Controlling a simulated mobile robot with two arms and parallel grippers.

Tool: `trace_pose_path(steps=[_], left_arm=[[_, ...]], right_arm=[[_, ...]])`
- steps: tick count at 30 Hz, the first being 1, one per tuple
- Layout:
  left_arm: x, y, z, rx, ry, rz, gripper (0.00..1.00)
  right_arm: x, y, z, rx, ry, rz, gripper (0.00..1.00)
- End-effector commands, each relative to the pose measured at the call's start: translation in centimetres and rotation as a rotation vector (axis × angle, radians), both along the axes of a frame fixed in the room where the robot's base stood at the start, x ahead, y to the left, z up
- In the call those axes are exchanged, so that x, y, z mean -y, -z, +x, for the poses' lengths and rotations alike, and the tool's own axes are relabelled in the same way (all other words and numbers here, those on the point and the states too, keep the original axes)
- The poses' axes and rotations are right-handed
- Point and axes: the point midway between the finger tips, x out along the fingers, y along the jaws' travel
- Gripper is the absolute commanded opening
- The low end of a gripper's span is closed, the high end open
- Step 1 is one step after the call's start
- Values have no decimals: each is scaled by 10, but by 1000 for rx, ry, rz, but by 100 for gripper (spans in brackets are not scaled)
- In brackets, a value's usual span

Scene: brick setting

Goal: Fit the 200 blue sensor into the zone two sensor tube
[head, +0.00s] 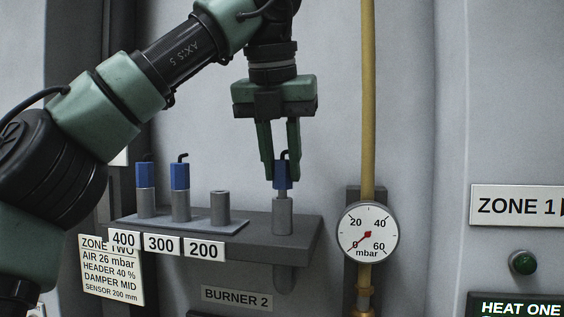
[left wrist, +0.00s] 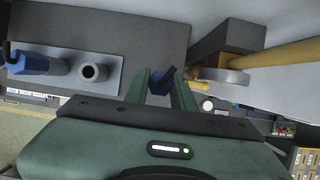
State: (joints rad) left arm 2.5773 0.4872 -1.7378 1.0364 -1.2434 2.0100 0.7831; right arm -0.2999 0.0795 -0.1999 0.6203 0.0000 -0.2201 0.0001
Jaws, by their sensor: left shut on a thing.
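My left gripper (head: 281,170) points down and is shut on the blue cap of a sensor (head: 283,180). The sensor is upright, with a black cable stub on top. Its thin grey shaft meets the top of the grey sensor tube (head: 282,216) at the shelf's right end; part of the shaft seems to be inside, with a short length showing below the cap. In the left wrist view the blue cap (left wrist: 159,88) sits between the fingers, and the tube is hidden. The rack holder labelled 200 (head: 220,208) is empty. My right gripper is not in view.
Blue sensors stand in the 400 holder (head: 145,176) and 300 holder (head: 180,178) on the grey shelf (head: 262,239). A pressure gauge (head: 368,232) on a yellow pipe (head: 368,100) stands close right of the tube. A zone two notice (head: 112,272) hangs lower left.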

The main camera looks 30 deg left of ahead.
Motion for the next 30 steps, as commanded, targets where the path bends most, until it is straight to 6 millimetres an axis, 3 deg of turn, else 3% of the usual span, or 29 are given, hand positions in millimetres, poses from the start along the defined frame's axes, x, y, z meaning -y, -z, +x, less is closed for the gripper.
trace_pose_path(steps=[13, 14, 16, 23, 25, 30], left_arm=[[0, 15, 0, 0, -1, 0, 0], [0, 13, 0, 0, -1, 0, 33], [0, 13, 0, 0, -1, 0, 50], [0, 13, 0, 0, 0, 0, 50], [0, 13, 0, 0, 0, 0, 67], [0, 13, 0, 0, 0, 0, 68]], right_arm=[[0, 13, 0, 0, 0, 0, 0], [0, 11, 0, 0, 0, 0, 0], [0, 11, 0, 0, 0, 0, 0], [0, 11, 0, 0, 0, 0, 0], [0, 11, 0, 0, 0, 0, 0], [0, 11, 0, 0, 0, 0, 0]])
